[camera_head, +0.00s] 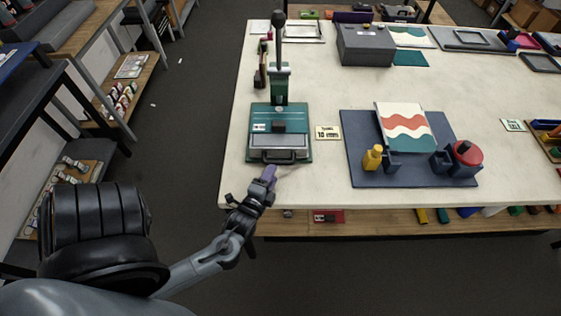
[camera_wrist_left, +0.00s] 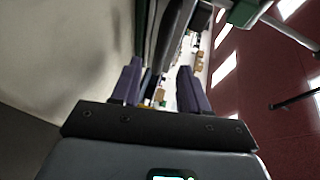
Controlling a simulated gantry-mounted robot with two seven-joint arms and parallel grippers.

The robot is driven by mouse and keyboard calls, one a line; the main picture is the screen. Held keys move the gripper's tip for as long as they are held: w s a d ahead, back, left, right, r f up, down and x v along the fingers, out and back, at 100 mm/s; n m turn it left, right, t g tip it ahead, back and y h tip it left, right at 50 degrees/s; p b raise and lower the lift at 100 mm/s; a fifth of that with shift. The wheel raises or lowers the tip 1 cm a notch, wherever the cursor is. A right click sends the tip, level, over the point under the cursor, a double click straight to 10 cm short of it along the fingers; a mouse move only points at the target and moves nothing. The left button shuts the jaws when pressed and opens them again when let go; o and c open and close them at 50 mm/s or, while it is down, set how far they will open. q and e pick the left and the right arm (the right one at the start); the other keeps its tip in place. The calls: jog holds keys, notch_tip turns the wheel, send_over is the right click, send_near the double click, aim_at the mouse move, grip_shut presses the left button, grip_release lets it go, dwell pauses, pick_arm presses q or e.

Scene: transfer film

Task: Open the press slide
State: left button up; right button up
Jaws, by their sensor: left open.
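The green heat press (camera_head: 279,125) stands at the left front of the white table. Its grey slide (camera_head: 278,142) faces the front edge, with a dark handle (camera_head: 279,157) along its front. A tall lever with a black knob (camera_head: 278,19) rises behind. My left gripper (camera_head: 270,172), with purple fingers, is just in front of and below the handle, slightly to its left. In the left wrist view its two fingers (camera_wrist_left: 158,88) are apart, with dark and grey parts seen beyond them; whether the handle lies between them I cannot tell. My right gripper is not in view.
Right of the press are a small label card (camera_head: 328,132) and a dark blue mat (camera_head: 362,175) bearing a wavy-striped sheet (camera_head: 405,127), a yellow bottle (camera_head: 372,158) and a red round item (camera_head: 467,153). A grey box (camera_head: 365,44) stands farther back. A wooden shelf (camera_head: 385,224) runs below the tabletop.

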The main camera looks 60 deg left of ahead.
aim_at(279, 161)
pick_arm(q)
jog(key=shift+x, duration=3.6)
jog(key=shift+c, duration=0.2)
grip_shut()
